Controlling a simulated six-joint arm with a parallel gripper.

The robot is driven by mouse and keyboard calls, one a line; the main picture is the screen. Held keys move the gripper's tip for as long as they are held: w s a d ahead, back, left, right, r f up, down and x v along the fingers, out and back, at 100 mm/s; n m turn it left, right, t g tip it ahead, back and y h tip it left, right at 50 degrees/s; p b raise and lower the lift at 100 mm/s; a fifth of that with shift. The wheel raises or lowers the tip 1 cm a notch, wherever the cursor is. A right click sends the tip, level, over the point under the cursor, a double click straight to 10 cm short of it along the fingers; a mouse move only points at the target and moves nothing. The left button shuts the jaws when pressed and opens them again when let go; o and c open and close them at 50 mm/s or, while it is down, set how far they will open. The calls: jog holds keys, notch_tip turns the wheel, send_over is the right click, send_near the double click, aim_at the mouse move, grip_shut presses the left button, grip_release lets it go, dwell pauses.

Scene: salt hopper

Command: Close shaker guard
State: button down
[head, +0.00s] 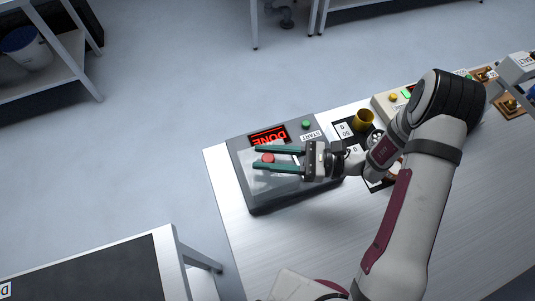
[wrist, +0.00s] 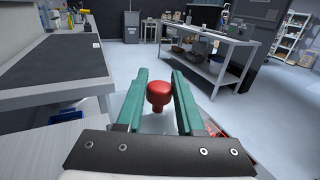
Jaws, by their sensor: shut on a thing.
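The shaker (head: 282,203) is a dark grey box at the left end of the bench. Its red display (head: 268,136) reads DONE, and a green START button (head: 306,125) is beside it. A clear guard (head: 262,184) shows as a pale sheet over the shaker's top; I cannot tell if it is fully down. A red knob (head: 268,158) stands at the guard. My gripper (head: 256,159) has its teal fingers on both sides of the knob. In the wrist view the red knob (wrist: 159,95) sits between the fingers of my gripper (wrist: 159,75).
A beige control box (head: 390,104) is farther right. The bench top (head: 460,215) in front is clear. A separate dark-topped table (head: 95,270) is at lower left.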

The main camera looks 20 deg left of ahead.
aim_at(284, 159)
dwell(0.6)
jog(key=shift+w+d, duration=1.4)
jog(key=shift+d, duration=0.05)
jog(key=c, duration=0.5)
grip_release()
notch_tip(284, 159, up, 4)
jog(key=d+r, duration=0.2)
jog(key=d, duration=0.2)
jog(key=d+r, duration=0.2)
jog(key=d, duration=0.1)
jog(key=w+d+r, duration=0.1)
jog(key=d+r, duration=0.2)
jog(key=d, duration=0.1)
jog(key=shift+d, duration=0.35)
